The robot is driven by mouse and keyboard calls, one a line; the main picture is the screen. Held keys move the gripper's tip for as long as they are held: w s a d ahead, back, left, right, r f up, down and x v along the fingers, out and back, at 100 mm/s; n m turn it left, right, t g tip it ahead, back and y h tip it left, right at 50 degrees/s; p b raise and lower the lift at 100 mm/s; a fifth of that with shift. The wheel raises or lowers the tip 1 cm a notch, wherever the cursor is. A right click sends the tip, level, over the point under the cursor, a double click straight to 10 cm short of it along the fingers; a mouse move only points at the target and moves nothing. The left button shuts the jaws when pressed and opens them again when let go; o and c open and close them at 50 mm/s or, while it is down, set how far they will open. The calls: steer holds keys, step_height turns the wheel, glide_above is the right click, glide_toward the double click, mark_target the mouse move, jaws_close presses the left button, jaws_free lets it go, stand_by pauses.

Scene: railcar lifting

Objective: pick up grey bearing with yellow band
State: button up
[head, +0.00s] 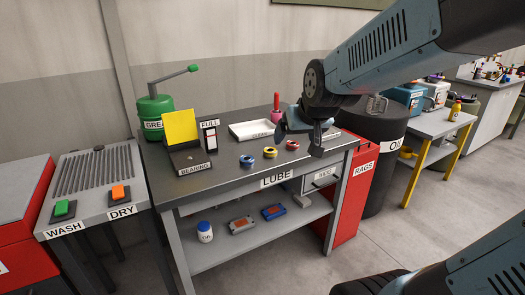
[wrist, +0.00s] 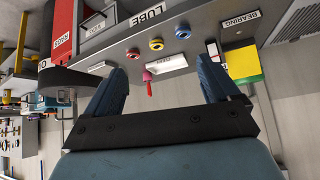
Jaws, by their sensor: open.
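The bearing with the yellow band (head: 270,152) stands on the lube table (head: 220,187), in the middle of a row of three small bearings. It also shows in the wrist view (wrist: 156,44), beyond my fingertips. A blue-banded bearing (head: 246,161) is on its left and a red-banded bearing (head: 292,145) on its right in the head view. My gripper (head: 300,137) is open and empty, above the table's right part. In the wrist view my two fingers (wrist: 160,74) are spread wide, with the bearings apart from them.
A white tray (head: 252,130) lies behind the bearings, partly hidden by my gripper. A bearing stand with a yellow card (head: 180,127) and a green grease pail (head: 154,115) are at the left. A red-handled tool (head: 277,102) stands at the back.

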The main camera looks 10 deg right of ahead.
steer(key=w+a+f+t, duration=0.1)
steer(key=w+f, duration=0.3)
steer(key=w, duration=0.3)
steer(key=w+f+t, duration=0.2)
steer(key=w+f, duration=0.3)
steer(key=w, duration=0.2)
steer(key=m+t+h, duration=0.1)
steer(key=t+h, duration=0.1)
glide_toward(270, 151)
steer(key=x, duration=0.3)
steer(key=shift+w+a+f, duration=0.1)
steer(key=shift+w+f, duration=0.1)
steer(key=shift+f, duration=0.2)
steer(key=shift+r+x, duration=0.1)
steer(key=shift+x, duration=1.4)
steer(key=shift+r+x, duration=0.15)
steer(key=shift+x, duration=1.35)
steer(key=c, duration=1.3)
steer(key=shift+r+t, duration=0.15)
steer(key=shift+t, duration=0.15)
steer(key=shift+c, duration=0.2)
